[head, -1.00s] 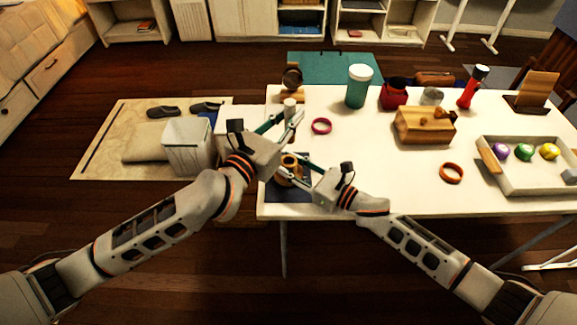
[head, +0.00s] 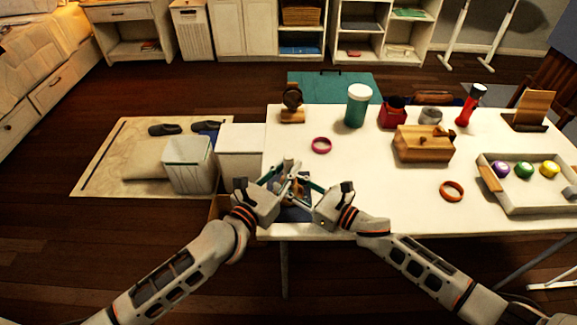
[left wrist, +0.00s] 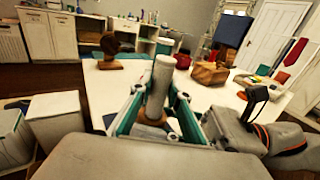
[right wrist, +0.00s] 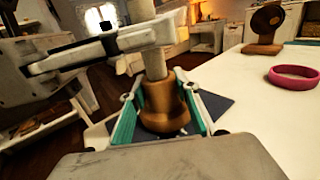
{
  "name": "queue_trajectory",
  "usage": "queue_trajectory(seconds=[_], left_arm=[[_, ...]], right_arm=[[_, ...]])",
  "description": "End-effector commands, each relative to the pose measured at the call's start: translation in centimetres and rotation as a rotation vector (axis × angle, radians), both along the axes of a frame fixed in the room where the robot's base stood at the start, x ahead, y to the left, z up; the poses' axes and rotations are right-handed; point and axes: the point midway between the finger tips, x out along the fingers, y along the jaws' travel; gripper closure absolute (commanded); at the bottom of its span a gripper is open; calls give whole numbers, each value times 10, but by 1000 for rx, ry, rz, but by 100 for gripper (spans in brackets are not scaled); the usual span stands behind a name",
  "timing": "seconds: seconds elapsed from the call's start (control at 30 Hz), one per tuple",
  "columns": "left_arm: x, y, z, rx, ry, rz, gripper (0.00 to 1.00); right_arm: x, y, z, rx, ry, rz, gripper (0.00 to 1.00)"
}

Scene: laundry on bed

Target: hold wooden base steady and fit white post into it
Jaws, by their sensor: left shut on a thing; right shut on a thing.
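The white post (right wrist: 150,62) stands roughly upright in my left gripper (head: 291,176), which is shut on it. The post also shows in the left wrist view (left wrist: 161,82). The brown wooden base (right wrist: 162,108) is on the dark blue mat (right wrist: 217,103), and my right gripper (head: 309,186) is shut around it. In the right wrist view the post's lower end meets the top of the base. I cannot tell how deep it sits. In the head view both grippers largely cover the base and post.
The white table (head: 375,185) is clear to the right of the mat. A pink ring (head: 321,145) and a dark round item on a wooden stand (head: 292,103) are farther back.

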Motion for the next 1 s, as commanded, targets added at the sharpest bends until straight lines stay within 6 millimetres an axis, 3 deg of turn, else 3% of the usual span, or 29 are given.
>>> queue_trajectory(seconds=[0.23,0.27,0.3,0.33,0.73,1.0], left_arm=[[0,0,-3,0,0,1,100],[0,0,-3,0,0,1,78],[0,0,-3,1,-1,0,68],[0,0,-3,1,-1,0,66],[0,0,2,1,-3,-1,66],[-38,25,-1,4,2,0,66]], right_arm=[[0,0,0,1,-1,0,92],[0,0,0,1,-1,0,92],[0,0,1,1,-1,0,92],[0,0,1,1,-1,0,92],[0,0,1,1,-1,0,92],[0,0,1,1,-1,0,92]])
